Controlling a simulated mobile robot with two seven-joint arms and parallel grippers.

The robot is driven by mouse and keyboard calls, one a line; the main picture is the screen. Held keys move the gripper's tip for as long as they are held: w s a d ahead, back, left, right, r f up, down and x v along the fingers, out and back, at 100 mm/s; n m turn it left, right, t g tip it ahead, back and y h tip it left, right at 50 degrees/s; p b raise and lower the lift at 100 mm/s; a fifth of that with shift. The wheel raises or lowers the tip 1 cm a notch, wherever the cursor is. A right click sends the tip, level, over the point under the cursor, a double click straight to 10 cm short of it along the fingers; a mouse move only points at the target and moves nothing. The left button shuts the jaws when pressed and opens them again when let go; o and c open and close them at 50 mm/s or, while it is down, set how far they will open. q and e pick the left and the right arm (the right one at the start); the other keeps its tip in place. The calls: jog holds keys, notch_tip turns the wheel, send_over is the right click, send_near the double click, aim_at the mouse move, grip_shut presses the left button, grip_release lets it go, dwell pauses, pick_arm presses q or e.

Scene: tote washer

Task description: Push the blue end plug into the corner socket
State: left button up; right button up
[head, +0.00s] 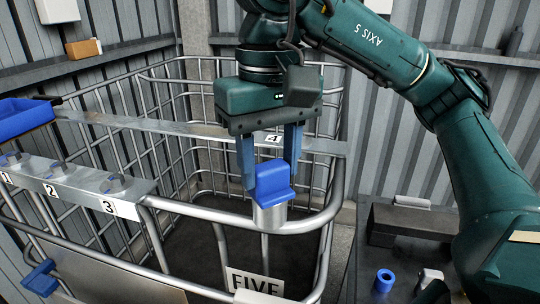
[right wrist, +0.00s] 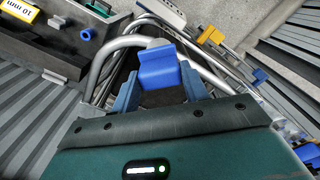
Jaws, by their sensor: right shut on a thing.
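My right gripper (head: 268,178) is shut on the blue end plug (head: 273,186), a stepped block between its two blue fingers. The plug also shows between the fingers in the right wrist view (right wrist: 160,68). Just below it is a short bare-metal cylinder (head: 269,216), at the top rail near the cage's front right corner. I cannot tell whether this cylinder is part of the plug or the corner socket, nor how deep anything sits. The fingers hide the plug's sides. My left gripper is in neither view.
The wire cage's tube rail (head: 335,200) bends around the corner. A flat bar labelled 4 (head: 273,139) crosses behind the gripper. A numbered metal strip (head: 80,185) and a blue bin (head: 22,118) are at left. A blue ring (head: 384,280) lies on a dark surface at lower right.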

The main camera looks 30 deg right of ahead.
dwell(0.3)
jog(key=o, duration=2)
jog(key=shift+c, duration=0.2)
jog(key=shift+r, duration=0.1)
notch_tip(320, 180, up, 2)
jog(key=p, duration=0.2)
jog(key=shift+r+p, duration=0.25)
jog(key=shift+p, duration=0.15)
jog(key=shift+r+p, duration=0.45)
jog(key=shift+r, duration=1.75)
